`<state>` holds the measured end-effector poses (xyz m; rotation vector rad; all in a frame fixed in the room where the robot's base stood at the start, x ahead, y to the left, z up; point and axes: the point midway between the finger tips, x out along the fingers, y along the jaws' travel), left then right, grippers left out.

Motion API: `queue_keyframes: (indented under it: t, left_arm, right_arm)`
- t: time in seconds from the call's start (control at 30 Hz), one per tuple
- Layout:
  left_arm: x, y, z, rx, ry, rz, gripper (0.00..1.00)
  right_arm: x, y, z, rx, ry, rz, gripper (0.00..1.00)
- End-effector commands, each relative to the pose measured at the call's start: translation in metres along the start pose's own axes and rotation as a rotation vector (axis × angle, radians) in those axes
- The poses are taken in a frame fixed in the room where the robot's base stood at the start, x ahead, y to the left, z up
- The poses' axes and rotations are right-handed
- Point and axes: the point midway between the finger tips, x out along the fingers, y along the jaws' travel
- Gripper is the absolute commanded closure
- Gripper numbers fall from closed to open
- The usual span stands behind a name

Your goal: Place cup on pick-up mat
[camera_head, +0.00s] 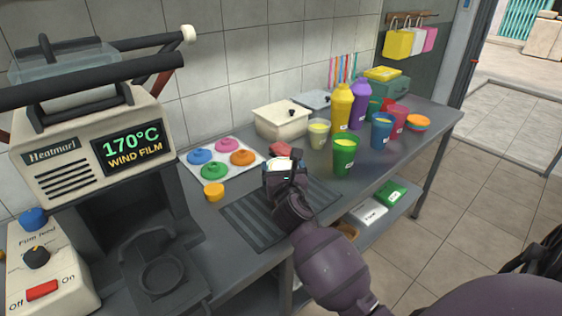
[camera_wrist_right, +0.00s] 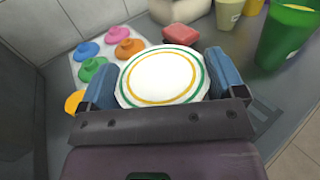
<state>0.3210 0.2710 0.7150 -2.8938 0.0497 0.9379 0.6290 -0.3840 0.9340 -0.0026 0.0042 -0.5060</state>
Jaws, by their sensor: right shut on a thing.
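My right gripper (camera_head: 286,173) is shut on a cup, with one blue finger on each side of it in the right wrist view (camera_wrist_right: 160,82). The cup's round white top with green and yellow rings (camera_wrist_right: 160,70) faces the wrist camera; its sides are mostly hidden. In the head view the gripper largely covers the cup. A dark ribbed mat (camera_head: 250,222), likely the pick-up mat, lies on the grey counter under and in front of the gripper. The gripper is over the mat's back part; whether the cup touches it I cannot tell. My left gripper is not in view.
A green cup (camera_head: 344,158) and a pale cup (camera_head: 318,135) stand right of the gripper. A tray with coloured lids (camera_head: 190,150), an orange lid (camera_head: 214,191) and a red block (camera_head: 281,149) are nearby. The sealing machine (camera_head: 85,150) stands left.

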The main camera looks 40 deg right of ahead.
Motion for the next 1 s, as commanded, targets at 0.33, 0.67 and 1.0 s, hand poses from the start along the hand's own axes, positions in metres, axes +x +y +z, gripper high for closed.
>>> queue_keyframes:
  t: [0.33,0.67,1.0]
  left_arm:
    - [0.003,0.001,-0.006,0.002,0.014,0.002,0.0]
    - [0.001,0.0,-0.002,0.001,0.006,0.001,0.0]
    - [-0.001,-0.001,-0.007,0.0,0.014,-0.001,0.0]
  right_arm:
    - [0.0,0.0,0.001,0.001,-0.005,0.001,0.73]
    - [0.0,0.0,-0.001,0.002,-0.003,0.001,0.0]
    - [-0.026,0.0,0.003,0.002,-0.003,0.001,0.0]
